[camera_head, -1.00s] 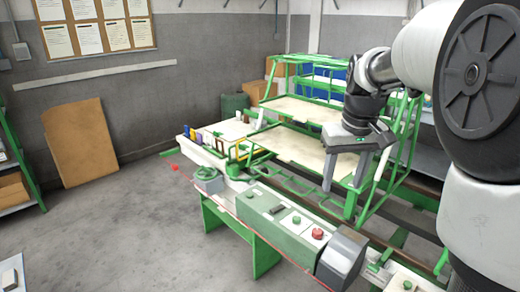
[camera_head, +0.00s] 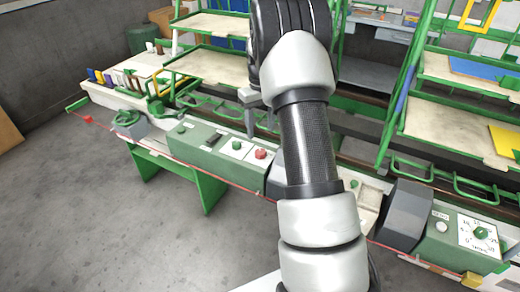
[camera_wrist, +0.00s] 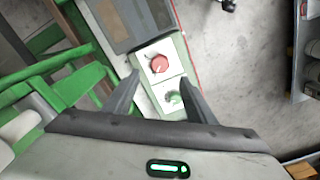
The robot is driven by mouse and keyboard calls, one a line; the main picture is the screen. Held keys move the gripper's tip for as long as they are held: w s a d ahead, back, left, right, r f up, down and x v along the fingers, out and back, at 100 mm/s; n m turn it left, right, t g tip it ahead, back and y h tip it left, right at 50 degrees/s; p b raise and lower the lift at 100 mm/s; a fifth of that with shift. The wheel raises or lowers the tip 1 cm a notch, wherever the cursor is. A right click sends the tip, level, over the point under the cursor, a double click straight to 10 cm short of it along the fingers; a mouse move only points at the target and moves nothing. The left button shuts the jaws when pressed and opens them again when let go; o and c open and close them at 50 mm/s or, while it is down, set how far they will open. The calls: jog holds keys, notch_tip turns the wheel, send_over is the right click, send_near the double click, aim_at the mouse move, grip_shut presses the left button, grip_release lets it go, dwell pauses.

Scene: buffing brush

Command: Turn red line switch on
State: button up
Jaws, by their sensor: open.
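A red knob (camera_head: 261,154) sits on a white plate on the green bench-top control box (camera_head: 210,150). A green knob (camera_head: 237,145) sits on another white plate to its left. In the wrist view the red knob (camera_wrist: 160,64) shows between and slightly beyond my fingertips, with the green knob (camera_wrist: 173,97) nearer the palm. My gripper (camera_head: 261,130) points down over this part of the box, and its open fingers also show in the wrist view (camera_wrist: 161,80). Nothing is between the fingers, and they look apart from the knobs. I cannot read any label at the red knob.
A dark sloped housing (camera_head: 405,212) and a box with a dial (camera_head: 479,232) stand farther right along the bench. A red line (camera_head: 245,190) runs along its front edge. Green racks (camera_head: 205,65) stand behind. The grey floor (camera_head: 80,200) in front is clear.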

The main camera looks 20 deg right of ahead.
aim_at(261, 152)
notch_tip(261, 152, down, 10)
jog(key=shift+r+b, duration=0.25)
jog(key=shift+b, duration=0.1)
jog(key=c, duration=1.1)
jog(key=shift+o, duration=0.3)
